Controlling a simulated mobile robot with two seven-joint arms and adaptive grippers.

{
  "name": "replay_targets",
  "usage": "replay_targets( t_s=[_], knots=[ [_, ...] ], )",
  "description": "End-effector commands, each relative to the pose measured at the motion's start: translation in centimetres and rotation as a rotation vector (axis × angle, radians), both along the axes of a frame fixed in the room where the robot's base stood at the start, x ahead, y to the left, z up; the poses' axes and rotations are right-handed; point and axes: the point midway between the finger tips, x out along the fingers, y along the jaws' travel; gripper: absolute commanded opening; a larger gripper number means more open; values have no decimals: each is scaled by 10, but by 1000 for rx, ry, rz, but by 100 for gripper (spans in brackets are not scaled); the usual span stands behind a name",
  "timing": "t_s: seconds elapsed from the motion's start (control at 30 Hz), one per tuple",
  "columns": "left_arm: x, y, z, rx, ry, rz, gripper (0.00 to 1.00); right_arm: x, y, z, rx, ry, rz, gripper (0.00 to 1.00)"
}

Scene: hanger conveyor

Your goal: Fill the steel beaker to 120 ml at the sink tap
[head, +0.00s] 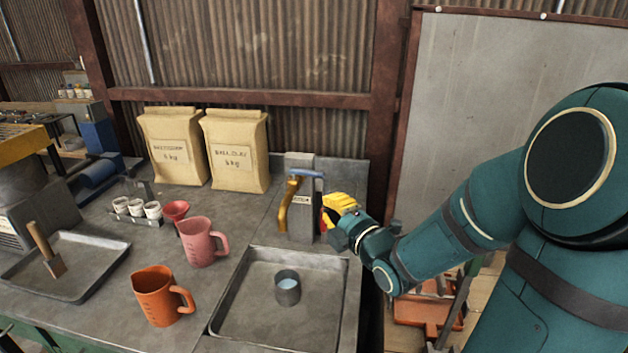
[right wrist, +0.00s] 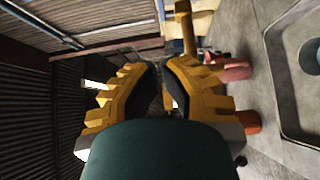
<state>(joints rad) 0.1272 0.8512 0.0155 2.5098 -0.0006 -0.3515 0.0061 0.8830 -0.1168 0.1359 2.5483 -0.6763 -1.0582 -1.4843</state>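The steel beaker (head: 287,289) stands upright in the sink basin (head: 233,292), with pale liquid inside; I cannot read its level. The tap (head: 300,197) stands behind the sink, with a gold spout (head: 286,206) and a blue lever (head: 307,173) on top. No stream of water shows under the spout. My right gripper (head: 337,208) is just right of the tap column. In the right wrist view its yellow fingers (right wrist: 165,80) are apart with a gap between the dark pads, holding nothing I can see. The spout also shows there (right wrist: 187,32). My left gripper is out of view.
An orange jug (head: 158,297), a pink jug (head: 198,243) and a red cup (head: 176,211) stand left of the sink. Two paper sacks (head: 236,152) stand at the back. A tray (head: 75,285) with a scoop lies at the far left.

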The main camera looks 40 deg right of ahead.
Motion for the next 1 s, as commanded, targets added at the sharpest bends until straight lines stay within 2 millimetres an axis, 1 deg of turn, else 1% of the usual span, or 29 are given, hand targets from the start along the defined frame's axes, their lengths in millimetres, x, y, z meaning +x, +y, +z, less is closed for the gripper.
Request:
replay_targets(
  t_s=[0.17, 0.4, 0.57, 0.6, 0.7, 0.8, 1.0],
  knots=[
    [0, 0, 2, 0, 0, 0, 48, 22, -3, 0, 3, -2, 3, 0],
    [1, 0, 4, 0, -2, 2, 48, 69, -12, 0, 5, -1, 3, 0],
    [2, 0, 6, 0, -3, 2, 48, 99, -17, 1, 5, -2, 3, 0],
    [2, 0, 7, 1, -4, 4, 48, 102, -24, 0, 3, 0, -1, 0],
    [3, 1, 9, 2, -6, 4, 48, 109, -36, 1, 3, -1, -1, 0],
    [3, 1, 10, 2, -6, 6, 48, 115, -44, 1, 3, -1, 0, 0],
    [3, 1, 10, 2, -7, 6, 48, 119, -50, 0, 2, 1, 1, 0]
  ],
)
